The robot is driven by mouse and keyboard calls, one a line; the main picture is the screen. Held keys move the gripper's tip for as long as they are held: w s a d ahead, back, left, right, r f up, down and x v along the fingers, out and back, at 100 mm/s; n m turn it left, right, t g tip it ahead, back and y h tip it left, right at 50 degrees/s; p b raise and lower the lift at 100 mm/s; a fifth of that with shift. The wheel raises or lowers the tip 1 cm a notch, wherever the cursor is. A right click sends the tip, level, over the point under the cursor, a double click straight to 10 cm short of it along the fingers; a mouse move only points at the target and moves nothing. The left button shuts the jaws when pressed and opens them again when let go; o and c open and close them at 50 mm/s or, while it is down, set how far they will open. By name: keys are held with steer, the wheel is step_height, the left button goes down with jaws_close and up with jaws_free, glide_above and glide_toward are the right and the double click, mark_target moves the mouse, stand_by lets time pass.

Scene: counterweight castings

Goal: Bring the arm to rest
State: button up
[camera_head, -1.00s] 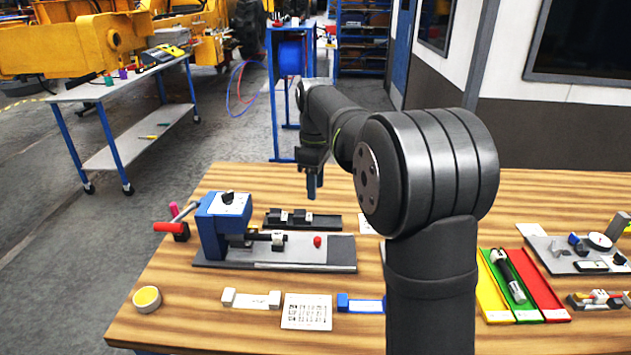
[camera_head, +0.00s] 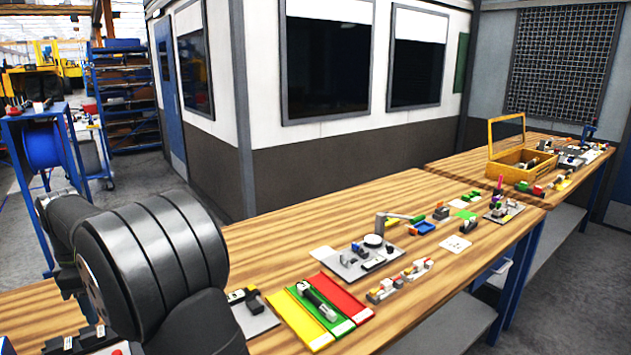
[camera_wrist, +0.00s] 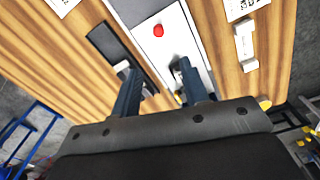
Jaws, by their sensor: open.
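My gripper (camera_wrist: 156,66) shows in the wrist view with its two blue-grey fingers apart and nothing visible between them. It hangs above the wooden bench (camera_wrist: 205,20). A dark strip (camera_wrist: 106,42) lies beside the plate, partly behind the left finger. In the head view my arm fills the lower left, and my gripper is out of that view.
Yellow, green and red trays (camera_head: 298,322) lie on the bench, with a dark cylindrical part (camera_head: 318,302) in the green one. A grey fixture plate (camera_head: 352,260) stands behind them. A yellow open-lidded box (camera_head: 518,165) stands on the far bench. Bare wood (camera_head: 285,245) lies left of the fixture.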

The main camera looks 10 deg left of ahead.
mark_target(116, 353)
step_height(116, 353, down, 15)
steer(key=shift+d+r, duration=0.1)
steer(key=shift+r, duration=0.1)
steer(key=shift+w+d+r, duration=0.1)
steer(key=shift+w+d, duration=0.05)
steer(key=shift+w, duration=0.15)
steer(key=shift+s, duration=0.1)
